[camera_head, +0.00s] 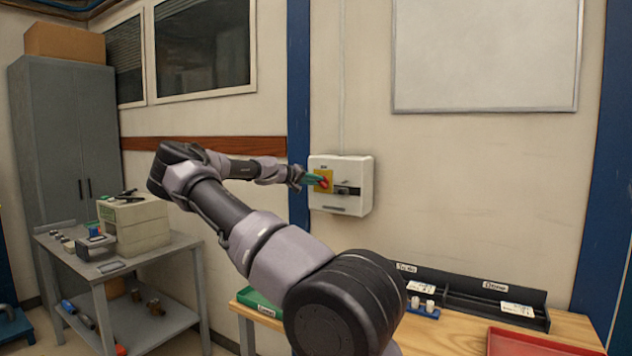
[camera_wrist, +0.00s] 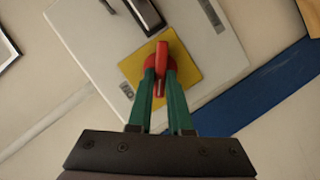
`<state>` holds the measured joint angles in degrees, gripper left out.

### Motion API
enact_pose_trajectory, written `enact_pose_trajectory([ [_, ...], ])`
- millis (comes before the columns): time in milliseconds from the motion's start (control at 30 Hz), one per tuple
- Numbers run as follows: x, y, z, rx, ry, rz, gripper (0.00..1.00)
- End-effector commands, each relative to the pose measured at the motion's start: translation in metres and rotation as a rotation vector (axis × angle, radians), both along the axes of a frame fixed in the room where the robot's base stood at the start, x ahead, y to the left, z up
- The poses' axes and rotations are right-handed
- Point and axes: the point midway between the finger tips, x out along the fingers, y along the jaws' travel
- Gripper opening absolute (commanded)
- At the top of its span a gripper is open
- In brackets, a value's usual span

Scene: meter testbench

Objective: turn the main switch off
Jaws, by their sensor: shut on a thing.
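The main switch is a red rotary handle (camera_wrist: 161,62) on a yellow plate (camera_wrist: 190,66), mounted on a white box (camera_head: 355,205) on the wall. In the wrist view the box face (camera_wrist: 95,50) appears tilted. My gripper (camera_wrist: 160,78) has green fingers, one on each side of the red handle, and is shut on it. In the head view my gripper (camera_head: 316,181) reaches the yellow plate (camera_head: 324,187) from the left and partly covers the handle. The handle's exact angle on the plate is hard to tell.
A dark latch (camera_head: 347,190) sits on the box, right of the yellow plate. A blue post (camera_head: 299,100) stands left of the box. Below are a wooden bench (camera_head: 440,335) with a black bin (camera_head: 460,290) and a red tray (camera_head: 530,343). A grey cart (camera_head: 185,244) stands left.

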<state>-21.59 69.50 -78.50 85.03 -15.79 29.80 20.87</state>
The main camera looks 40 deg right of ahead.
Motion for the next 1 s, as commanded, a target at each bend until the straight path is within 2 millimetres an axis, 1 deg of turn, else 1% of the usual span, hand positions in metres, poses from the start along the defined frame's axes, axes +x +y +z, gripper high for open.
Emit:
enact_pose_trajectory([
  [200, 0.0023, 0.0011, -0.0040, -0.080, 0.193, 0.001, 0.00],
  [500, 0.0036, 0.0017, -0.0081, -0.177, 0.429, 0.001, 0.00],
  [700, 0.0036, 0.0018, -0.0100, -0.223, 0.541, 0.001, 0.00],
  [1000, 0.0038, 0.0019, -0.0110, -0.259, 0.629, 0.002, 0.00],
])
